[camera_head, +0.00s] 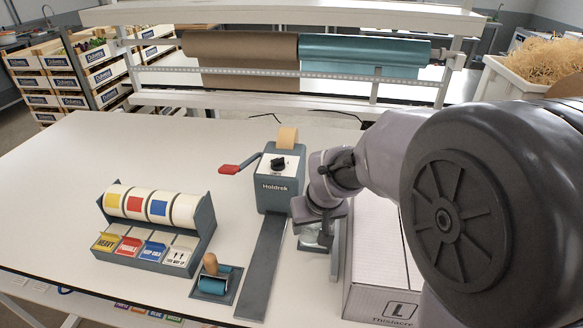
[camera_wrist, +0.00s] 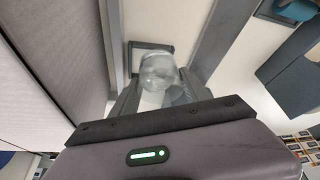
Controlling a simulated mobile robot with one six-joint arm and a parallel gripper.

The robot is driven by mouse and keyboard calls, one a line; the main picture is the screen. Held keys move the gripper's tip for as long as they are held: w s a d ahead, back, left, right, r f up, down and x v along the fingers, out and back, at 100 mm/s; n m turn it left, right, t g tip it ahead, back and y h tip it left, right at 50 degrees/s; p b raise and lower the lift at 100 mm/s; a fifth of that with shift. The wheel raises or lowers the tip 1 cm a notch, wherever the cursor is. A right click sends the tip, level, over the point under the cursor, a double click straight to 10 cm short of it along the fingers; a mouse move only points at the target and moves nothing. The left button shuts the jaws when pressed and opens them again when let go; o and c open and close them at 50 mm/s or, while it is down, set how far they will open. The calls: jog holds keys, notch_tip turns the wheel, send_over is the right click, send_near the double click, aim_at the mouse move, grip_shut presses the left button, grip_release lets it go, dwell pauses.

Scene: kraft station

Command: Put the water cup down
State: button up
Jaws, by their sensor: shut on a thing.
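The water cup (camera_wrist: 158,68) is a clear, rounded vessel in the middle of the wrist view, between the fingers of my gripper (camera_wrist: 157,88). My gripper is shut on it. In the head view my gripper (camera_head: 318,228) points down between the tape dispenser and the carton. A small part of the clear cup (camera_head: 309,239) shows there, mostly hidden by my gripper. A dark square frame (camera_wrist: 133,60) shows behind or below the cup. I cannot tell whether the cup touches the frame or the table.
The dispenser (camera_head: 279,190) with its long grey base strip (camera_head: 262,270) stands close left. A white carton (camera_head: 375,265) stands close right. A roller (camera_head: 212,272) and a label dispenser (camera_head: 150,232) lie farther left. The table (camera_head: 60,190) is clear at far left.

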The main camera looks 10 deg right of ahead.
aim_at(315, 226)
jog(key=shift+w+d+f, duration=0.1)
jog(key=shift+w+d, duration=0.6)
jog(key=shift+w, duration=0.35)
jog(key=shift+w+d+f+b, duration=0.1)
jog(key=shift+w+f+b, duration=0.05)
jog(key=shift+f+b, duration=0.9)
jog(key=shift+f, duration=0.7)
jog(key=shift+f, duration=0.25)
jog(key=o, duration=1.3)
jog(key=shift+r, duration=0.1)
